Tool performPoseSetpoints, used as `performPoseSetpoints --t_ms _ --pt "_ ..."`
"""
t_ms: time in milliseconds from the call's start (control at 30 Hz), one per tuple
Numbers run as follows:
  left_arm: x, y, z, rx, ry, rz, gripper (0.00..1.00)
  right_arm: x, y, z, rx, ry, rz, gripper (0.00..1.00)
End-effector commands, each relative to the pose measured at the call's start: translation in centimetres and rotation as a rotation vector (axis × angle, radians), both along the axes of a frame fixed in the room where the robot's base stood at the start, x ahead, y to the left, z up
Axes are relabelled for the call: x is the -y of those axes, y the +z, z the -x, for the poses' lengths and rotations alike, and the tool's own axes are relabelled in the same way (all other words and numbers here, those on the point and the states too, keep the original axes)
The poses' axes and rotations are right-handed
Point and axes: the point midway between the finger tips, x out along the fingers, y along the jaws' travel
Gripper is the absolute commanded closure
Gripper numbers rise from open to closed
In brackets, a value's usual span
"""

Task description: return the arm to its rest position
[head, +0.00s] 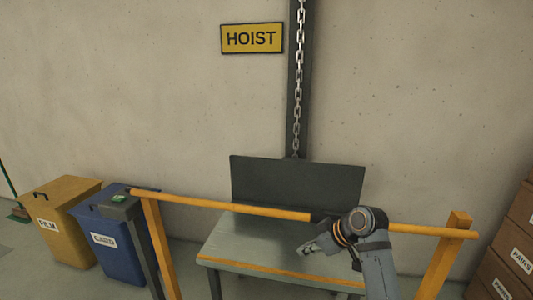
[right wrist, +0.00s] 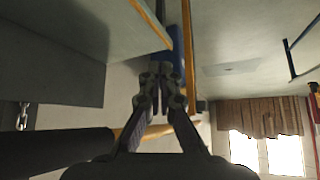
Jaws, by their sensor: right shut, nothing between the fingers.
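My right arm (head: 378,262) comes up from the bottom right of the head view, with its wrist bent to the left. My right gripper (head: 303,250) points left, in front of the grey table as seen from the head. In the right wrist view the right gripper (right wrist: 161,75) has its fingers together, with nothing between them. My left gripper shows in neither view.
An orange rail (head: 220,205) on posts crosses in front of a grey table (head: 225,240) with a dark back panel (head: 297,184). A chain (head: 298,80) hangs above. Yellow (head: 62,210) and blue (head: 112,250) bins stand left; cartons (head: 512,245) are stacked right.

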Motion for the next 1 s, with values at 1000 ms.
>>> performPoseSetpoints --t_ms 1000 --pt "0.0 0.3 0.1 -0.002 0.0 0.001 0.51 12.5 -21.6 27.8 -0.321 -0.82 0.293 1.0"
